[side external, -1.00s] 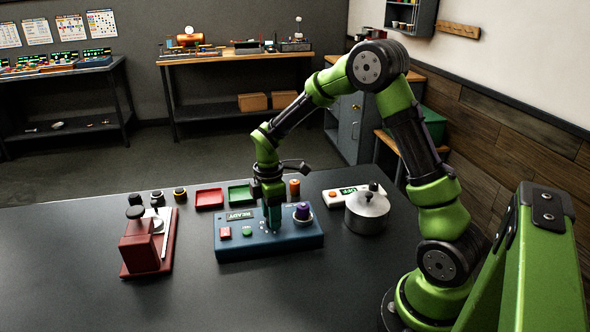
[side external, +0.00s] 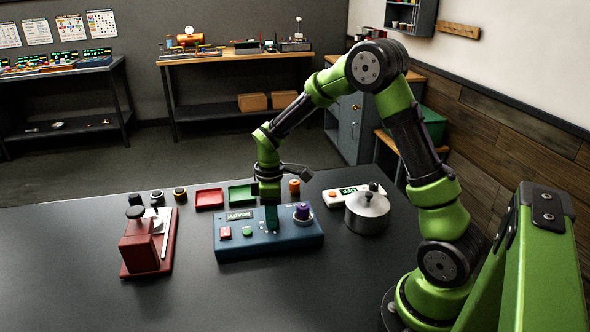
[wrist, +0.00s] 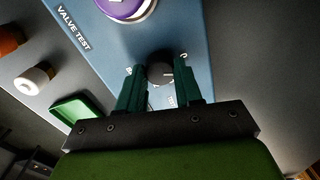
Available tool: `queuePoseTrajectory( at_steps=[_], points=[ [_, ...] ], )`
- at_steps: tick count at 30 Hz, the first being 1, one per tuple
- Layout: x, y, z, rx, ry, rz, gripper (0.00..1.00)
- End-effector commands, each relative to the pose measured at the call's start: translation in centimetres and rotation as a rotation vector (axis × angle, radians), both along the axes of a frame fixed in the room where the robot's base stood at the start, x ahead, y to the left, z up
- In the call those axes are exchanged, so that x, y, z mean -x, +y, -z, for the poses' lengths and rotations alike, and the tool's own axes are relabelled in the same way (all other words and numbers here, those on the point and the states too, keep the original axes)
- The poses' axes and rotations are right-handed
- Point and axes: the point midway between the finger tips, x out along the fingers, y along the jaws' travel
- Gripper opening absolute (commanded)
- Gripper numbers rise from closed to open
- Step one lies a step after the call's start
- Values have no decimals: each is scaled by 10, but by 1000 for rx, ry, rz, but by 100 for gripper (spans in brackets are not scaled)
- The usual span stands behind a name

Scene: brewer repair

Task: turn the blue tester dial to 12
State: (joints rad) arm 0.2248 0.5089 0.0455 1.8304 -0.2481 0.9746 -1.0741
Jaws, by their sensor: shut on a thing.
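The blue tester (side external: 290,239) sits on the dark table, with a lit "READY" display, a red button (side external: 225,232), a green button (side external: 247,231) and a purple knob (side external: 303,211) on its top. In the wrist view, a small dark dial (wrist: 160,72) with a pale pointer line sits on the blue panel. My gripper (wrist: 160,88) points down at the tester, its two green fingers shut on this dial from both sides. In the side view my gripper (side external: 270,222) hides the dial. The scale marks around it are partly covered and too small to read surely.
A red press-like fixture (side external: 140,245) stands left of the tester. Red (side external: 209,199) and green (side external: 242,194) trays lie behind it. A metal pot (side external: 367,212) and a white device (side external: 345,194) with a green display are to the right. The front table is clear.

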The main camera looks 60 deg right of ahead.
Motion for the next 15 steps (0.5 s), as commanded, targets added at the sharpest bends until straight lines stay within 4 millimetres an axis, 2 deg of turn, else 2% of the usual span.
queuePoseTrajectory(
  at_steps=[15],
  points=[
    [0,0,0,0,0,491,4]
  ],
)
